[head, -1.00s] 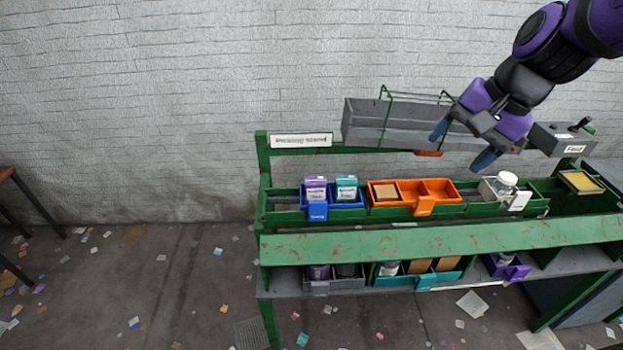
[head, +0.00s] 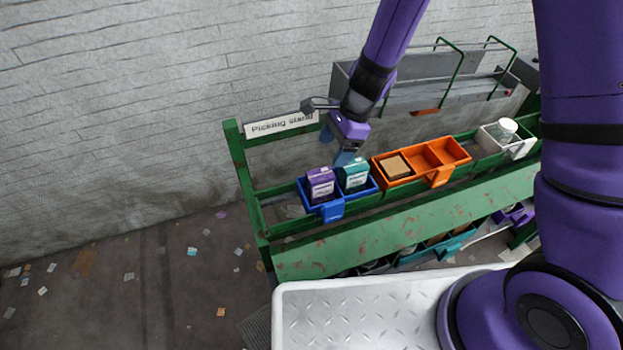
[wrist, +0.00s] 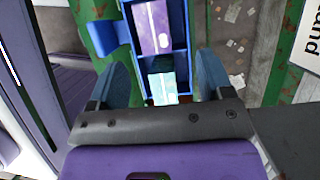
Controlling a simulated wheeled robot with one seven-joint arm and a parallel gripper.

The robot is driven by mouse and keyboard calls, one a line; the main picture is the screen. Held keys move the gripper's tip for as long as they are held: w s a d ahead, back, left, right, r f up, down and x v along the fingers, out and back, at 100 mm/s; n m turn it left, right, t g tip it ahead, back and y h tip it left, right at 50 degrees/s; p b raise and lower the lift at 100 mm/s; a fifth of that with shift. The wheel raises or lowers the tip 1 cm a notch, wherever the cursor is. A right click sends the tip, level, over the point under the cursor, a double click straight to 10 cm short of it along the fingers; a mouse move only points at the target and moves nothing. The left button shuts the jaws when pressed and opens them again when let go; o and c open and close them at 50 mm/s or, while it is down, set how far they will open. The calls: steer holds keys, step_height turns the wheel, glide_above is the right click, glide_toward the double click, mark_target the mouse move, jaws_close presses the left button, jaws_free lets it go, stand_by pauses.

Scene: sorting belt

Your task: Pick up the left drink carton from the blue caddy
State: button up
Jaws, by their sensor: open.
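The blue caddy (head: 332,211) sits on the upper shelf of the green stand, and it also shows in the wrist view (wrist: 180,28). Its left drink carton (head: 321,186) is purple and white and stands upright in the left compartment; it is at the top of the wrist view (wrist: 153,27). A teal and white carton (head: 354,175) stands in the right compartment, and in the wrist view (wrist: 162,84) it lies close ahead of the fingers. My gripper (head: 342,148) is open and empty, above and behind the teal carton. Its blue fingers (wrist: 162,82) are spread wide.
An orange bin (head: 422,160) with a brown box stands right of the caddy. A white bin (head: 505,138) with a bottle is farther right. The sign (head: 282,124) and green rail are behind the caddy. A grey trough (head: 440,80) is at the back.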

mark_target(321, 174)
steer(key=x, duration=0.5)
steer(key=shift+s+x, duration=0.25)
steer(key=shift+x, duration=1.15)
steer(key=shift+s+x, duration=0.2)
steer(key=shift+x, duration=1.25)
steer(key=c, duration=1)
steer(key=shift+r, duration=0.2)
